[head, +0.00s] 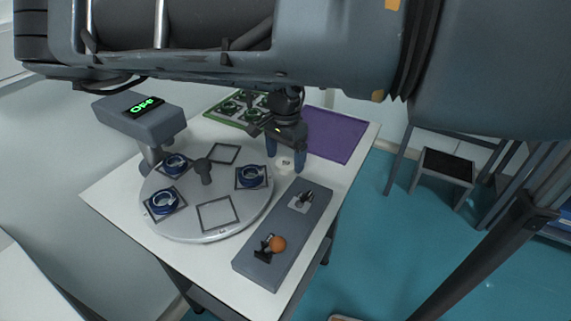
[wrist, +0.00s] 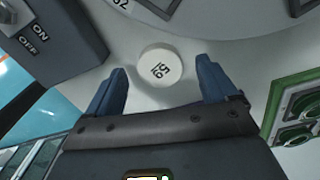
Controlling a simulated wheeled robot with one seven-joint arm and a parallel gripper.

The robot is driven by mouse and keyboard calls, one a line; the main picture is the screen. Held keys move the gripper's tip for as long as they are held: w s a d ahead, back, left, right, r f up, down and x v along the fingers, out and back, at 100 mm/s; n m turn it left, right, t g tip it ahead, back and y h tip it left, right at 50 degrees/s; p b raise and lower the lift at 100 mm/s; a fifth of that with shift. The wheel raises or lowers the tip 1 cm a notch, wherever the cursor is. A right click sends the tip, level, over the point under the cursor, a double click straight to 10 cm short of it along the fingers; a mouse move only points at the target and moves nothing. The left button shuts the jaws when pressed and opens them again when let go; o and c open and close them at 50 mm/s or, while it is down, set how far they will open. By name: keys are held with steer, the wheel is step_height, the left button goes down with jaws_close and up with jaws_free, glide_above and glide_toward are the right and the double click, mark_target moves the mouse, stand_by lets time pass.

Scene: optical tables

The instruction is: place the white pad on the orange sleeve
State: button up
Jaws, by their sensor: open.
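The white pad (head: 284,163) is a small round disc lying on the white table beside the turntable. In the wrist view the pad (wrist: 160,67) shows dark printed marks on its top. My gripper (head: 286,157) is open above it, with its blue fingertips to either side. In the wrist view my gripper (wrist: 162,75) has the pad centred between its fingertips, with clear space on both sides.
A grey turntable (head: 185,218) carries blue round parts in square outlines; one front square is empty. A long grey panel (head: 262,262) holds the levers. A purple mat (head: 335,135) and a green-rimmed tray (head: 226,121) lie behind. A box with a green OFF display (head: 145,106) stands left.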

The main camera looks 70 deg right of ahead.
steer(key=shift+f, duration=0.75)
steer(key=shift+c, duration=0.3)
steer(key=c, duration=1.2)
steer(key=shift+o, duration=0.2)
steer(key=shift+r, duration=0.15)
step_height(320, 180, up, 4)
steer(key=shift+s+d+r+b, duration=0.1)
steer(key=shift+s+b, duration=0.05)
steer(key=shift+b, duration=0.2)
steer(key=s+d+r+b, duration=0.1)
steer(key=s+d+r, duration=0.4)
steer(key=s, duration=0.5)
steer(key=shift+d+r, duration=0.2)
steer(key=shift+r, duration=0.6)
